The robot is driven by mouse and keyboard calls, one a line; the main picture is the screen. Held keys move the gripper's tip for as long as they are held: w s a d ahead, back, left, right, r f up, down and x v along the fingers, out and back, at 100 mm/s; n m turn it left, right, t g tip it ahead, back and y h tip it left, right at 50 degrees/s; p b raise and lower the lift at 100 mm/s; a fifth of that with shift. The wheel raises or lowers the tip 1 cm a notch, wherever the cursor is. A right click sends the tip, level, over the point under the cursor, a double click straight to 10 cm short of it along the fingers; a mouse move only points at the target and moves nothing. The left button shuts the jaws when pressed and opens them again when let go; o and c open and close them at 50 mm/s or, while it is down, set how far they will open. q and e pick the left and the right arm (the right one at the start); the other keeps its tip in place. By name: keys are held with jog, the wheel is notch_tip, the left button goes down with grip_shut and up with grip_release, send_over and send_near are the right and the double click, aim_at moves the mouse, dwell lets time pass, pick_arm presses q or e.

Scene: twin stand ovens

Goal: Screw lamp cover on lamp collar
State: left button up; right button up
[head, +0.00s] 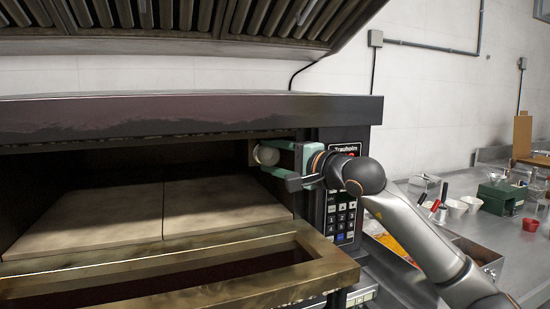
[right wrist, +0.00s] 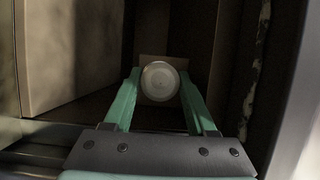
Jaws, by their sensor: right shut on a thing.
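The lamp cover (head: 266,154) is a pale round dome at the right inner side of the open oven mouth. In the right wrist view the cover (right wrist: 160,82) is a whitish disc between my two green fingertips. My right gripper (head: 268,156) reaches in from the right and is shut on the cover; its fingers also show in the right wrist view (right wrist: 160,76). A square tan plate (right wrist: 176,62) shows behind the cover. The lamp collar is hidden behind the cover, so I cannot tell whether they touch or are threaded. My left gripper is not in view.
The oven's front frame (head: 180,275) and dark top (head: 190,113) edge the opening. The oven floor slabs (head: 110,220) are bare. A keypad panel (head: 342,215) is right beside my arm. A steel counter (head: 465,222) at right holds bowls and a green box (head: 500,197).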

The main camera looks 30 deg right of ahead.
jog(key=shift+r, duration=0.1)
jog(key=c, duration=0.3)
jog(key=shift+s+b, duration=0.1)
jog(key=shift+b, duration=0.25)
jog(key=shift+s+f+m+t+b, duration=0.15)
jog(key=shift+f+m+t+b, duration=0.15)
jog(key=shift+m+b, duration=0.5)
jog(key=shift+c, duration=0.2)
jog(key=shift+r+m+t+b, duration=0.1)
jog(key=shift+m+t+b, duration=0.5)
jog(key=shift+m+b, duration=1.4)
jog(key=o, duration=1.3)
jog(key=shift+s+d+r, duration=0.15)
jog(key=shift+r, duration=0.05)
